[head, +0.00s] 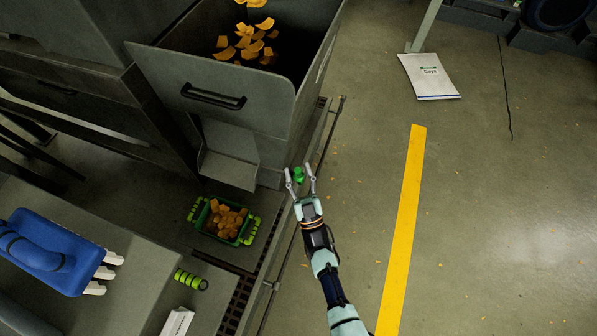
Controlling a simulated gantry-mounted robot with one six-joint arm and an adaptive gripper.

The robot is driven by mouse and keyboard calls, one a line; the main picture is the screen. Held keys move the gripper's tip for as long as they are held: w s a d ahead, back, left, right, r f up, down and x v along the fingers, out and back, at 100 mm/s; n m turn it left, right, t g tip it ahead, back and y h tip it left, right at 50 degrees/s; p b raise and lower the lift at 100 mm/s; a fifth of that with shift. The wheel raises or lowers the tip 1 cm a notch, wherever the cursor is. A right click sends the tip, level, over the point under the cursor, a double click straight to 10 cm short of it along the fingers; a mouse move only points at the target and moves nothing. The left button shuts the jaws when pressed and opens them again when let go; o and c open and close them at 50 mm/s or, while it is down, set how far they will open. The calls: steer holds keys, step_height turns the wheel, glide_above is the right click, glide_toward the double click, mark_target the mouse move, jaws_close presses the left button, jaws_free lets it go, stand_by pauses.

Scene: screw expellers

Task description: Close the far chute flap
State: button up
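My gripper (301,172) is open, its two fingers spread on either side of a small green knob (298,174). The knob is nearer the left finger, and a gap shows to the right finger. What the knob is fixed to cannot be made out. A grey chute (229,160) of bent sheet metal sits below the large grey hopper (290,105), left of my gripper. Which part of it is the flap, and how far it is open, I cannot tell.
A green crate (249,240) with orange pieces stands below the chute. A rail (325,145) runs along the machine beside my gripper. More orange pieces are in the hopper. Open floor with a yellow stripe (404,220) lies right; a white sack (430,76) lies beyond.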

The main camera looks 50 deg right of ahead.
steer(key=v, duration=0.2)
steer(key=shift+s+a+f, duration=0.15)
steer(key=shift+s+f, duration=0.1)
steer(key=shift+s, duration=0.05)
steer(key=s+a, duration=0.5)
steer(key=s, duration=0.5)
steer(key=shift+s+a, duration=0.4)
